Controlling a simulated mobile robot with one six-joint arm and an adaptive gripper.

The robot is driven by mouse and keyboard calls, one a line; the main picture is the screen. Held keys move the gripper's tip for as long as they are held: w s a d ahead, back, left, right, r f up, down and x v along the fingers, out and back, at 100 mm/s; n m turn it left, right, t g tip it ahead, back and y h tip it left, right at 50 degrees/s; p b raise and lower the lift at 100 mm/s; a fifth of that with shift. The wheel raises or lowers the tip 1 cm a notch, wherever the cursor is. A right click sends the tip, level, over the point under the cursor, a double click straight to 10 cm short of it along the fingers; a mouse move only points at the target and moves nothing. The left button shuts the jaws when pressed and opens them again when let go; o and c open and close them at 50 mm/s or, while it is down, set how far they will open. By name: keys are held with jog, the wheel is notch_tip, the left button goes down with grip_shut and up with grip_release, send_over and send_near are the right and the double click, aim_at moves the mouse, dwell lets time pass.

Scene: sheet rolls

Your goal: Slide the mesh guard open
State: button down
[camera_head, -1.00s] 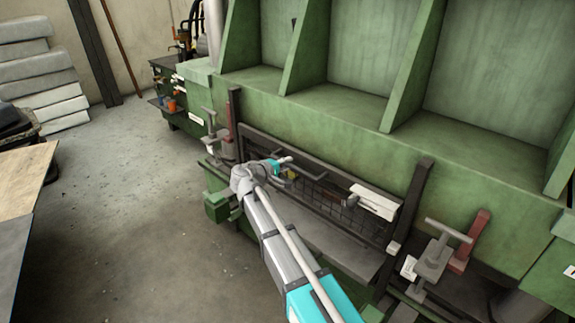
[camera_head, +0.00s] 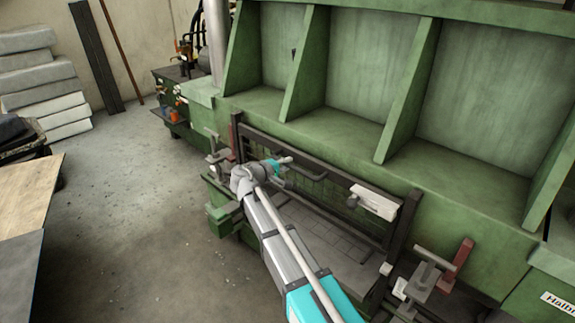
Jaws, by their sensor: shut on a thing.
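The mesh guard (camera_head: 330,193) is a dark framed wire panel on the front of the green machine, between two dark upright posts. A white box (camera_head: 374,201) sits at its upper right. My gripper (camera_head: 284,170) is at the left part of the guard, at the end of my arm. It is shut on a dark bar-like handle (camera_head: 276,182) at the guard; the fingertips are small and partly hidden by my wrist.
The right post (camera_head: 402,226) stands beside a clamp with a grey T-handle (camera_head: 426,275) and a red part. Another clamp (camera_head: 217,158) is at the left. A wooden table (camera_head: 25,195) is at far left. The floor (camera_head: 140,200) between is clear.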

jog(key=c, duration=0.6)
grip_release()
jog(key=shift+o, duration=0.2)
